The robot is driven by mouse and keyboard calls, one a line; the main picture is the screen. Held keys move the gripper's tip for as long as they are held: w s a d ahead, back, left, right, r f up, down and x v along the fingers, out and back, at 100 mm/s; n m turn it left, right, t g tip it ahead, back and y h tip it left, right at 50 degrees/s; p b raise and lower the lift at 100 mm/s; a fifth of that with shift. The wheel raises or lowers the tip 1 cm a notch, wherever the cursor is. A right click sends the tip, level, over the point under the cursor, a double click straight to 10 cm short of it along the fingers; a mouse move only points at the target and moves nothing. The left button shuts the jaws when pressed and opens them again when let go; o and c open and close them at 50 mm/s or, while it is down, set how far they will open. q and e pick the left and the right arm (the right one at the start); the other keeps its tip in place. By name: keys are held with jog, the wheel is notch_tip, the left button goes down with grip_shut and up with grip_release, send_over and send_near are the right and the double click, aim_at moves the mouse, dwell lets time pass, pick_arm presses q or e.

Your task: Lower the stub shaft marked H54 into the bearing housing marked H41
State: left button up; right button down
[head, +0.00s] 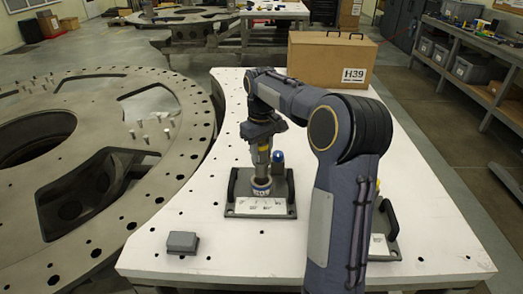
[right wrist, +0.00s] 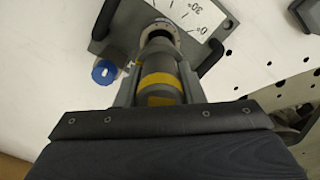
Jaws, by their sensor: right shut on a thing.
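My right gripper (head: 262,143) is shut on a grey stub shaft (right wrist: 158,62) with yellow bands, and points down over the white table. The shaft is upright in the head view, and its lower end is at the mouth of a round housing (head: 261,187) with a white and blue band. The housing's pale rim (right wrist: 166,27) shows past the shaft in the right wrist view. I cannot tell how far the shaft is inside. The housing stands on a dark plate (head: 235,208) with handles and a white angle label. The marks H54 and H41 are not readable. My left gripper is out of view.
A blue-capped post (head: 278,158) stands close beside the housing. My right arm partly hides a second handled fixture (head: 391,222). A small grey block (head: 182,242) lies front left. A brown case marked H39 (head: 310,62) stands at the back. A large metal ring (head: 90,250) lies left.

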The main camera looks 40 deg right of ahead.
aim_at(261, 169)
jog(key=shift+f+b, duration=0.4)
jog(key=shift+f, duration=0.1)
jog(key=shift+f+b, duration=1.55)
jog(key=shift+f, duration=1.4)
jog(key=c, duration=0.9)
grip_release()
jog(key=shift+r, duration=3.9)
